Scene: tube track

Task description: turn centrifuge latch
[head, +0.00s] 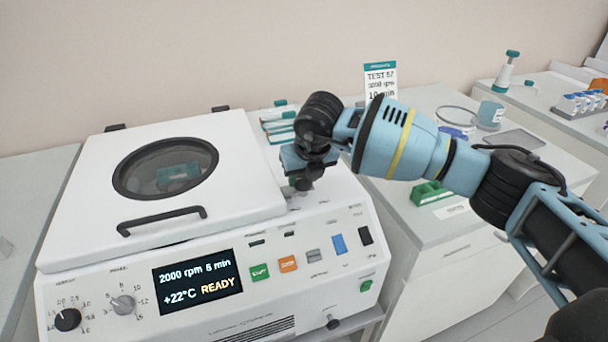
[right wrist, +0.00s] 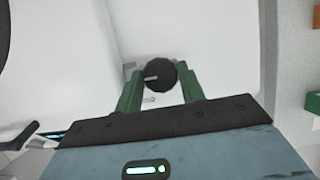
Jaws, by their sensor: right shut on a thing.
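The white centrifuge (head: 236,210) stands on the bench with its lid (head: 165,175) down. The lid has a round window and a black handle (head: 162,220). The display (head: 197,283) reads 2000 rpm 5 min, +22°C READY. My right gripper (head: 300,183) is at the right of the lid, on the top of the housing. In the right wrist view its green fingers (right wrist: 160,90) are shut on the round black latch knob (right wrist: 161,74), which has a pale mark pointing left. In the head view the gripper mostly hides the latch. My left gripper is not in view.
Coloured buttons and knobs line the centrifuge's front panel. A green rack (head: 431,193) sits on the bench to the right. A pipette stand and a tube rack (head: 582,103) are farther right.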

